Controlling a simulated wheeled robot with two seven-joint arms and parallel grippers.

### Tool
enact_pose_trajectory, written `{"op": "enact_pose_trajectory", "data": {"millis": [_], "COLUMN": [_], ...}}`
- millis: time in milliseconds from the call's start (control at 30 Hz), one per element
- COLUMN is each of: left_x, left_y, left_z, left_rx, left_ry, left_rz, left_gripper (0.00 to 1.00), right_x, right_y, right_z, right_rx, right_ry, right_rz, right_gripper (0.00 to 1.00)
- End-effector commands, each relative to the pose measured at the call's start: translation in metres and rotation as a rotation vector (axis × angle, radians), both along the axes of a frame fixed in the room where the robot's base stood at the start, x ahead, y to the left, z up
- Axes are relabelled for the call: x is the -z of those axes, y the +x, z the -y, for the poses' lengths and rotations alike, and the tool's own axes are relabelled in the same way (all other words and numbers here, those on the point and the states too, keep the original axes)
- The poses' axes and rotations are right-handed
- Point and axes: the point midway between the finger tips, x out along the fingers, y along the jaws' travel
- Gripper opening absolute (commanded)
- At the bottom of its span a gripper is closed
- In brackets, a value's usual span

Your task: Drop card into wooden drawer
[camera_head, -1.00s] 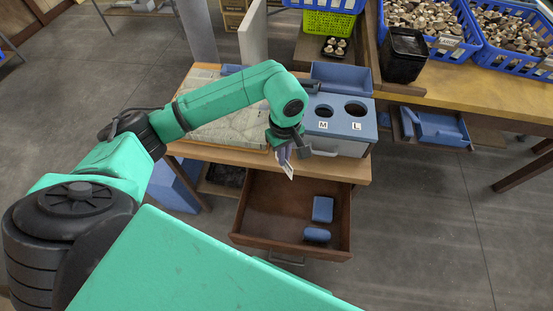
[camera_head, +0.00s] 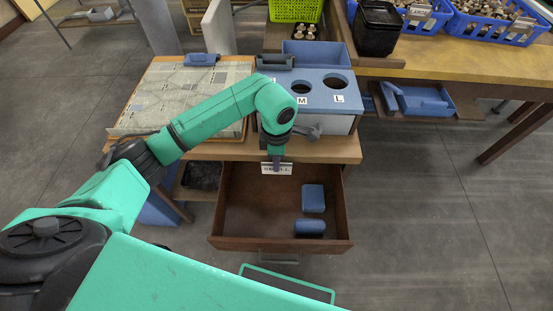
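The white card (camera_head: 283,169) with dark print hangs at the tips of my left gripper (camera_head: 276,161), which appears shut on its upper edge. The gripper points down, in front of the table edge and over the back part of the open wooden drawer (camera_head: 250,215). The drawer is pulled out below the table top. Two blue blocks, one upper (camera_head: 313,197) and one lower (camera_head: 309,228), lie in its right half. My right gripper is not in view.
A blue-topped box (camera_head: 325,107) with round holes marked M and L stands on the table behind the gripper. A clipboard-like board (camera_head: 150,97) lies to its left. The drawer's left half is bare. Crates of mushrooms (camera_head: 490,20) stand at the back right.

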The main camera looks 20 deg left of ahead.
Motion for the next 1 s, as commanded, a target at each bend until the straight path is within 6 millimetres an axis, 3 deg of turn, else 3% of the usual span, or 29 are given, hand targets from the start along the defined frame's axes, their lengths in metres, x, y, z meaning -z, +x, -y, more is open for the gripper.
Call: {"op": "enact_pose_trajectory", "data": {"millis": [167, 200, 300, 667, 867, 1000], "left_x": [0.000, 0.000, 0.000, -0.008, -0.046, -0.083], "left_y": [0.000, 0.000, 0.000, 0.002, 0.002, 0.002], "left_z": [0.000, 0.000, 0.000, 0.000, 0.000, 0.001], "left_rx": [0.001, 0.001, 0.001, 0.001, 0.002, 0.002], "left_ry": [-0.001, -0.001, -0.001, -0.002, -0.002, -0.002], "left_rz": [0.000, 0.000, 0.000, 0.006, 0.009, 0.009], "left_gripper": [0.00, 0.06, 0.37, 0.37, 0.37, 0.37], "right_x": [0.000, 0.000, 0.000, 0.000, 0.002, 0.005], "right_y": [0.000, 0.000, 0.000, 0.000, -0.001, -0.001], "right_z": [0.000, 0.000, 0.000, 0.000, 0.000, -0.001], "right_rx": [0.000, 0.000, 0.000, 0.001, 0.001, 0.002], "right_ry": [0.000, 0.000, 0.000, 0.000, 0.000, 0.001], "right_rz": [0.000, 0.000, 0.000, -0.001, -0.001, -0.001], "right_gripper": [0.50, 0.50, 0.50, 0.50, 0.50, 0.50]}}
